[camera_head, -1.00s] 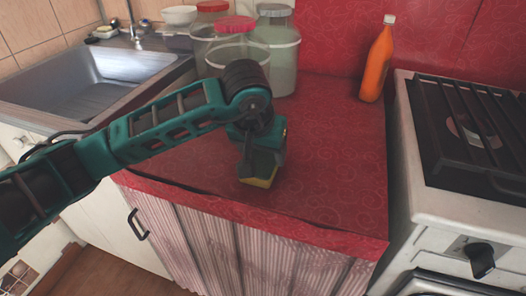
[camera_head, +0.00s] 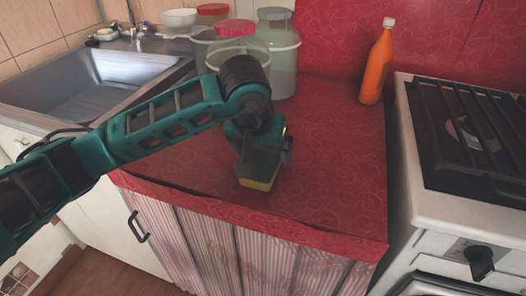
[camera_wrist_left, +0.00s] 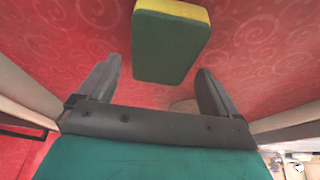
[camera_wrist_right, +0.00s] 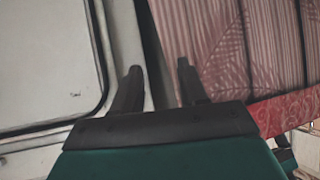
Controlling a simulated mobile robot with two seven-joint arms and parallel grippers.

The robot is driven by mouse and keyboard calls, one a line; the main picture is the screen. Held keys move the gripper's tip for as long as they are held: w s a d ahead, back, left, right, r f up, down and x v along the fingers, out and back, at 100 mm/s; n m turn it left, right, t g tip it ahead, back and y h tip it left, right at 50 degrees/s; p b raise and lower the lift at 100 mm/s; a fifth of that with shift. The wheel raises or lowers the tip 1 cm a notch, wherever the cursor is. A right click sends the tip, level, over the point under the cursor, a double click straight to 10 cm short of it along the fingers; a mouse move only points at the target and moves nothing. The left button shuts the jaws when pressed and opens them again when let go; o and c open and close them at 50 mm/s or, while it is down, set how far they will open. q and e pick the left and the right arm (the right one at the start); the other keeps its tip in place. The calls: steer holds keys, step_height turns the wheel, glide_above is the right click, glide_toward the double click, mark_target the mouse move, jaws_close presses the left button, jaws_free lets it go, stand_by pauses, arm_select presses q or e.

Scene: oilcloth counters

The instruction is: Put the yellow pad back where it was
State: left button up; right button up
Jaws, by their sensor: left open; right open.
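The yellow pad (camera_head: 260,184) is a sponge with a dark green face, on the red counter near its front edge. My left gripper (camera_head: 264,163) is open just over it, with fingers spread to either side. In the left wrist view the pad (camera_wrist_left: 170,45) lies ahead of the left gripper (camera_wrist_left: 157,75), with visible gaps between it and the fingers. Its green face shows most, with a yellow strip along the far edge. My right gripper (camera_wrist_right: 158,68) is open and empty, down by the cabinet front; it is outside the head view.
The red oilcloth counter (camera_head: 330,160) is clear right of the pad. Large lidded jars (camera_head: 281,50) and an orange bottle (camera_head: 377,65) stand at the back. A steel sink (camera_head: 90,85) is at left, a white gas stove (camera_head: 465,190) at right. A striped curtain (camera_wrist_right: 205,40) hangs below the counter.

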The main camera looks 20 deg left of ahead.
arm_select(q)
steer(key=p+v, duration=0.1)
steer(key=v, duration=0.9)
steer(key=shift+s+r+p, duration=0.2)
steer(key=shift+r+p, duration=0.15)
